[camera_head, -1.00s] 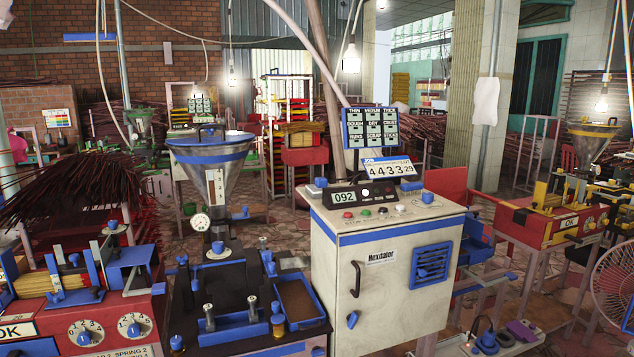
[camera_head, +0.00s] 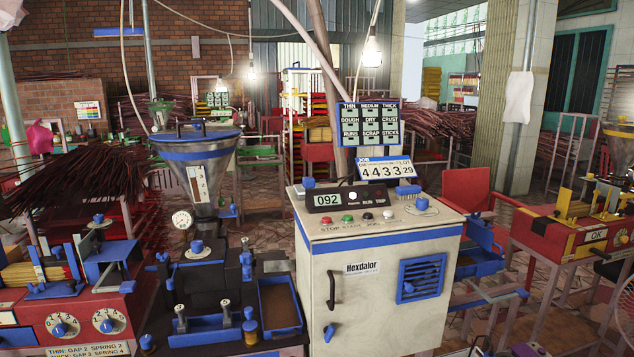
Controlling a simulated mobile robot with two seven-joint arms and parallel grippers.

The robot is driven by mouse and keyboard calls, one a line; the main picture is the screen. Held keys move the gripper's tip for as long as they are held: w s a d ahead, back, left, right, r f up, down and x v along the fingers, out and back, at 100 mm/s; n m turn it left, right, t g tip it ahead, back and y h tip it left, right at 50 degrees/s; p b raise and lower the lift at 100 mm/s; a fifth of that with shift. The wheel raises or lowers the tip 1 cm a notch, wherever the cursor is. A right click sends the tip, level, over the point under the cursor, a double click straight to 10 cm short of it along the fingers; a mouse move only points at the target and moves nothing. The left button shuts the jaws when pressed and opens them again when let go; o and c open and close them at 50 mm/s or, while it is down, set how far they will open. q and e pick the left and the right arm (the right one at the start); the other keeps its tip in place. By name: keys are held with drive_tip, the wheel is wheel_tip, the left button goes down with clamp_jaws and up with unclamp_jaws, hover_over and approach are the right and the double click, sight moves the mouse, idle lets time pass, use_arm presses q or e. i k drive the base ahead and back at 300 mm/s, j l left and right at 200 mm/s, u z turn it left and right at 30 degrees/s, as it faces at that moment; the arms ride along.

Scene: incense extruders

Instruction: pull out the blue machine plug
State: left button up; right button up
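The blue-trimmed machine stands in front of me. Its pale control cabinet (camera_head: 375,270) has a blue rim, a blue vent (camera_head: 421,278), a dark handle and a small blue knob (camera_head: 329,332). A metal hopper (camera_head: 208,178) with blue bands stands left of it, above a dark bed with blue parts (camera_head: 208,328). I cannot make out a plug for certain; a dark cable loop (camera_head: 482,343) shows at the bottom edge, right of the cabinet, cut off by the frame. Neither of my grippers is in view.
A red machine with dials (camera_head: 85,325) and a heap of dark incense sticks (camera_head: 75,190) stand at the left. A red and yellow machine (camera_head: 580,232) and a fan (camera_head: 626,312) are at the right. Blue-edged stands crowd the cabinet's right side.

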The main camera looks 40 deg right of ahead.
sight(308, 182)
drive_tip(key=k+l, duration=0.1)
drive_tip(key=l, duration=0.35)
drive_tip(key=k+l, duration=0.1)
drive_tip(key=l, duration=0.35)
drive_tip(key=k+l, duration=0.1)
drive_tip(key=l, duration=0.35)
